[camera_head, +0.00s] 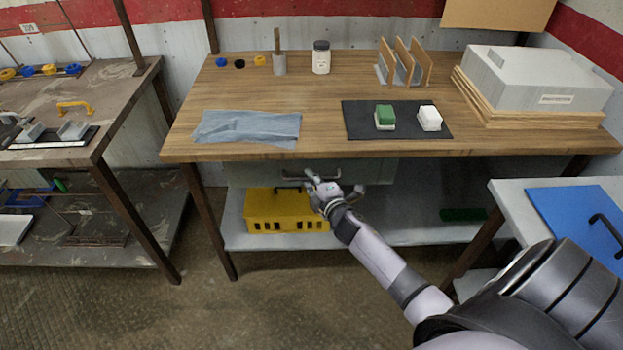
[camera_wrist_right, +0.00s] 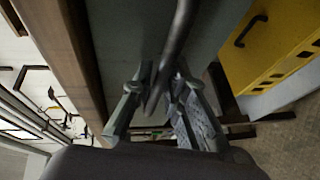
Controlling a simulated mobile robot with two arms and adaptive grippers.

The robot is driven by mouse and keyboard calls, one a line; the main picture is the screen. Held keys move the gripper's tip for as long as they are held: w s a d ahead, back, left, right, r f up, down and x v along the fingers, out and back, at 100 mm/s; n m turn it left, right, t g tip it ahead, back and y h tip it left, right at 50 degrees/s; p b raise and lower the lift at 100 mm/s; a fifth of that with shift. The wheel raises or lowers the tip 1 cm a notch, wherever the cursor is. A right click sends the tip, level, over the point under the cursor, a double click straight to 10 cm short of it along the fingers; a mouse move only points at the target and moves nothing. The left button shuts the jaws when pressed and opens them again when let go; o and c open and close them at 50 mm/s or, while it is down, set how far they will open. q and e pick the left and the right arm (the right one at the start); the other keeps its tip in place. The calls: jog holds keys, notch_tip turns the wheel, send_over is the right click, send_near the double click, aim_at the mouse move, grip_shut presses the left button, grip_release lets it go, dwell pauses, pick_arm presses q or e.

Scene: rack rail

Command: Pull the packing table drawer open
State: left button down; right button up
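The packing table (camera_head: 330,150) has a grey-green drawer (camera_head: 375,172) under its wooden top, and the drawer looks shut. A dark bar handle (camera_head: 294,178) is on the drawer front, partly hidden by my right gripper (camera_head: 325,184). In the right wrist view the handle (camera_wrist_right: 179,38) runs down between the two fingers of my right gripper (camera_wrist_right: 161,78). The fingers are apart, one on each side of the bar, with no clear grip on it. The drawer front (camera_wrist_right: 118,45) is close behind the fingertips. My left gripper is not in view.
A yellow crate (camera_head: 262,210) stands on the lower shelf (camera_head: 390,232) below the drawer. A cloth (camera_head: 247,128), a black mat (camera_head: 390,130) and several other items lie on the tabletop. A blue-topped cart (camera_head: 580,210) is at the right. Floor is free at front left.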

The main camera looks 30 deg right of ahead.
grip_shut()
jog(key=shift+f, duration=0.1)
dwell(0.4)
